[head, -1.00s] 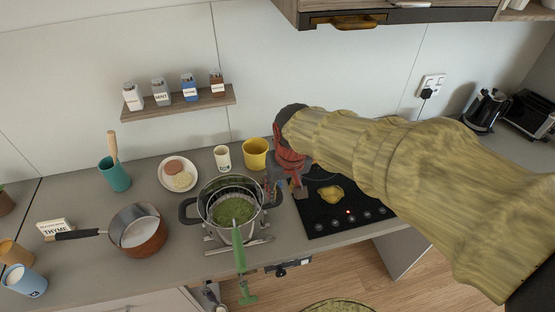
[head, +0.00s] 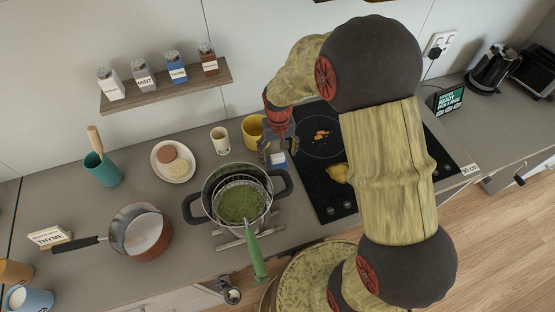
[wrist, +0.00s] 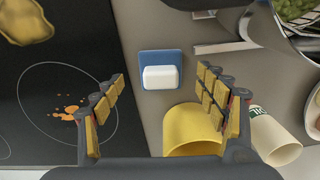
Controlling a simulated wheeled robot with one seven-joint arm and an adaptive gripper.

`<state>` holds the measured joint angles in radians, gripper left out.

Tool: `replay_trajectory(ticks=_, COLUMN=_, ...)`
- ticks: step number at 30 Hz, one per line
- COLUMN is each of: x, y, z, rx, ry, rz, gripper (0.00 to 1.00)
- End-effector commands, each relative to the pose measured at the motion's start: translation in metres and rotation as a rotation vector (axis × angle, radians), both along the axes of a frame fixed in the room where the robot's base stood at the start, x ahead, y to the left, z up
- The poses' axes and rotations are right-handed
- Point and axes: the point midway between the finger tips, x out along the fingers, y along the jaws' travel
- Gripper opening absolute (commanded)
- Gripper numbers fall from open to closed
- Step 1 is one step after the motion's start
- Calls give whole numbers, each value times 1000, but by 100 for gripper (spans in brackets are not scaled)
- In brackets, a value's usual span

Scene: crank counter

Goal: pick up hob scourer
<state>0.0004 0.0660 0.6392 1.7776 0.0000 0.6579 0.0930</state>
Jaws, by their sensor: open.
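The scourer looks like a white block (wrist: 161,77) on a flat blue square (wrist: 146,57), on the grey counter strip beside the hob. It also shows in the head view, a small blue and white shape (head: 278,158) partly hidden by my fingers. My gripper (head: 279,151) is above it, open and empty. In the wrist view my gripper (wrist: 160,85) has its fingers spread apart, with the white block between and beyond the tips. The black hob (head: 318,175) has orange spills (wrist: 68,108) and a crumpled yellow thing (wrist: 24,18) on it.
A yellow cup (wrist: 192,130) stands close beside my gripper, with a pale cup (head: 220,140) near it. A steel pot (head: 191,208) holding a green-handled strainer (head: 257,260) is close to the left. The wall shelf (head: 165,90) is up left.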

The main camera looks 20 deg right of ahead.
Motion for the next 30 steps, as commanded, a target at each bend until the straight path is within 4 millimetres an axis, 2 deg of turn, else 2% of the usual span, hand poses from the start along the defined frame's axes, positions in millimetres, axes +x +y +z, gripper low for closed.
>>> replay_trajectory(ticks=6, x=-3, y=1, z=-33, rx=0, ry=4, rz=0, gripper=73)
replay_trajectory(ticks=9, x=-2, y=1, z=-42, rx=0, ry=1, rz=0, gripper=73)
replay_trajectory(ticks=16, x=-2, y=1, z=-43, rx=0, ry=0, rz=0, gripper=73)
replay_trajectory(ticks=30, x=-3, y=1, z=-43, rx=0, ry=1, rz=0, gripper=46)
